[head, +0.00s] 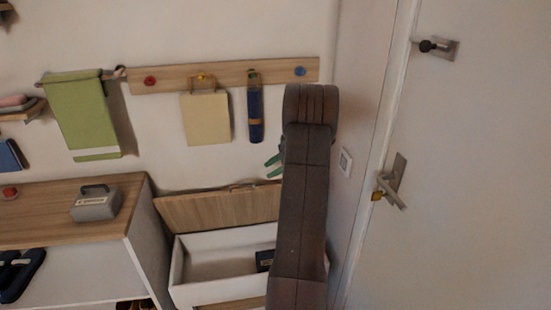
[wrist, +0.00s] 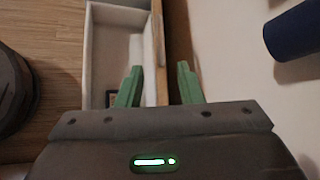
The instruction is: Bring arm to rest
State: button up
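My gripper (wrist: 158,88) shows in the wrist view with its two green fingers spread apart and nothing between them. In the head view its green fingertips (head: 273,165) stick out left of my dark arm, which hides the rest of it. It is above the open white drawer box (head: 178,268), near the raised wooden lid (head: 222,208). The box also shows below the fingers in the wrist view (wrist: 97,50). A small dark blue item (head: 264,260) lies inside, partly hidden by my arm.
A peg rail (head: 225,75) on the wall holds a beige bag (head: 206,117) and a dark blue rolled item (head: 255,112). A green towel (head: 82,115) hangs to the left. A grey case (head: 96,203) stands on the wooden cabinet top (head: 40,228). A white door (head: 455,200) is at right.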

aim_at(244, 186)
jog(key=p+x, duration=0.1)
jog(key=x, duration=1.3)
jog(key=shift+d, duration=0.1)
jog(key=shift+s, duration=0.1)
jog(key=shift+d, duration=0.15)
